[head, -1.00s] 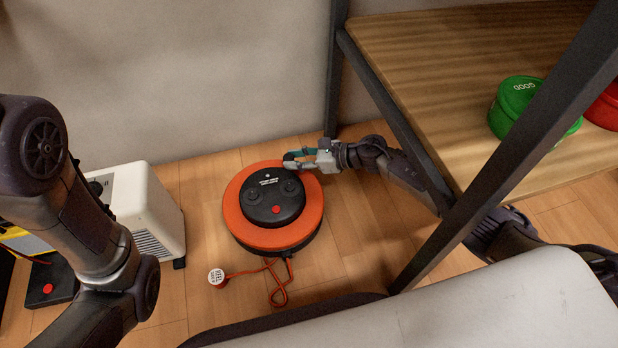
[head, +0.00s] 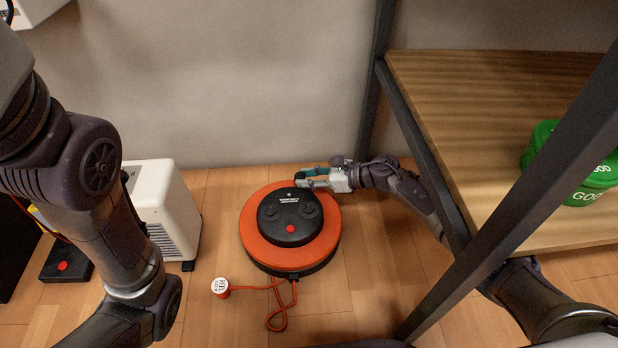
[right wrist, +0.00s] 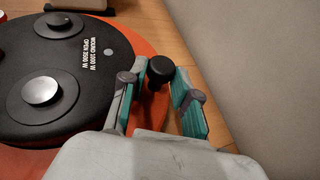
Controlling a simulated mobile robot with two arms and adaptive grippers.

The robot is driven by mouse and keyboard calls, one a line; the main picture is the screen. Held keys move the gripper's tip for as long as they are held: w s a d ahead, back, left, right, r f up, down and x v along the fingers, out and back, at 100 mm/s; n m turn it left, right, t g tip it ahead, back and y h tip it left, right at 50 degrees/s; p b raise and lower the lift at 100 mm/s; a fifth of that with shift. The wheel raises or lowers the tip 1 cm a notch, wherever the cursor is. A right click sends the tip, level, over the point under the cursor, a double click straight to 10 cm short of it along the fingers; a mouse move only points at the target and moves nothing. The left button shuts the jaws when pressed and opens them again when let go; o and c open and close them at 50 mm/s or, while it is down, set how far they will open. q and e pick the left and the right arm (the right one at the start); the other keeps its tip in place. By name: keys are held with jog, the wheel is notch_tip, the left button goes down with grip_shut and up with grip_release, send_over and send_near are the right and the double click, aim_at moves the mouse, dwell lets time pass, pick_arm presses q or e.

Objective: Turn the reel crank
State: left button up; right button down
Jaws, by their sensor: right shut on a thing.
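The cable reel (head: 256,240) lies flat on the floor, an orange disc with a black hub (head: 290,209) and a red button (head: 290,229). My right gripper (head: 303,178) is at the reel's far edge, at the top in the head view. Its fingers are around a black crank knob (right wrist: 160,70), one on each side.
A white heater-like box (head: 163,215) stands left. A shelf (head: 480,100) with a green tin (head: 590,175) and dark posts is on the right. The wall is close behind the reel.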

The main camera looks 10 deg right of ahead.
jog(key=shift+w+d+r, duration=0.15)
jog(key=shift+w+d, duration=0.55)
jog(key=shift+d, duration=0.15)
jog(key=c, duration=0.9)
grip_release()
jog(key=shift+a+t, duration=0.1)
jog(key=shift+t, duration=0.2)
jog(key=shift+s+a, duration=0.15)
jog(key=shift+a, duration=0.05)
jog(key=shift+d, duration=0.1)
jog(key=shift+v, duration=3.9)
